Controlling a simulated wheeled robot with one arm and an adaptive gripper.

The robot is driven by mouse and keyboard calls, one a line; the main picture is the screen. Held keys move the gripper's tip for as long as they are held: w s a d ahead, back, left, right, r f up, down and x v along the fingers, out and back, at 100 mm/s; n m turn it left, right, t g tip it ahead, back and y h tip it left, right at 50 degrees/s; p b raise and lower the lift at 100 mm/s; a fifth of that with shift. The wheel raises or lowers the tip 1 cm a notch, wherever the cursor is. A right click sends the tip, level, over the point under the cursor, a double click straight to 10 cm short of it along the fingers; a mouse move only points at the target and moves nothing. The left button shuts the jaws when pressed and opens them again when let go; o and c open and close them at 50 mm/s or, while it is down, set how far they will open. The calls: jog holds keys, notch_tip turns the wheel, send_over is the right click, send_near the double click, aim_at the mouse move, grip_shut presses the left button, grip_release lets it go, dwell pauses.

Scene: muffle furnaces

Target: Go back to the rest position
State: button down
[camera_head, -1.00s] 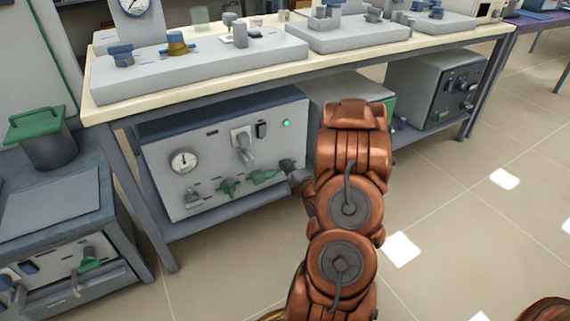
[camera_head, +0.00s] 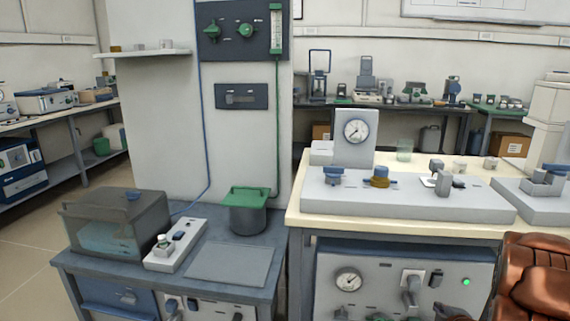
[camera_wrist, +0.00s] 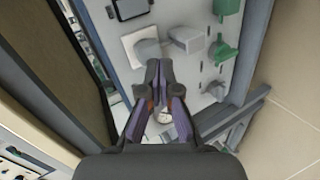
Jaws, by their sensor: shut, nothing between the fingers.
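In the wrist view my gripper (camera_wrist: 159,88) is shut and empty. Its fingertips meet in front of the grey panel of the equipment box (camera_wrist: 177,80), close to a grey plug-like fitting (camera_wrist: 186,40). I cannot tell whether they touch anything. In the head view the same box (camera_head: 385,285) sits under the bench, with a dial and a lit green lamp. Part of my copper arm shows at the lower right there; my gripper is outside that view.
A cream-topped bench (camera_head: 298,222) carries grey equipment blocks (camera_head: 400,205) and a gauge (camera_head: 354,131). Left of it, a lower dark table (camera_head: 150,265) holds a clear box (camera_head: 115,228) and a green-lidded pot (camera_head: 247,212). Open floor (camera_head: 30,255) shows at the far left.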

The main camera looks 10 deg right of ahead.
jog(key=s+a+r+m+g+y+p, duration=0.1)
jog(key=s+a+r+m+g+p, duration=0.35)
jog(key=a+r+p, duration=0.65)
jog(key=s+a+r+m+g+p, duration=0.45)
jog(key=a+r, duration=0.25)
jog(key=r, duration=0.8)
jog(key=s+a+r+m+g+y+p, duration=0.1)
jog(key=s+a+r+g+p, duration=0.1)
jog(key=s+a+r+p, duration=0.3)
jog(key=s+a+r+m+g+y+p, duration=0.2)
jog(key=s+a+r+p, duration=0.4)
jog(key=s+a+r, duration=0.5)
jog(key=s+a, duration=0.1)
jog(key=s, duration=0.4)
jog(key=shift+s+m+g, duration=0.3)
jog(key=shift+s+g, duration=0.05)
jog(key=shift+g, duration=0.05)
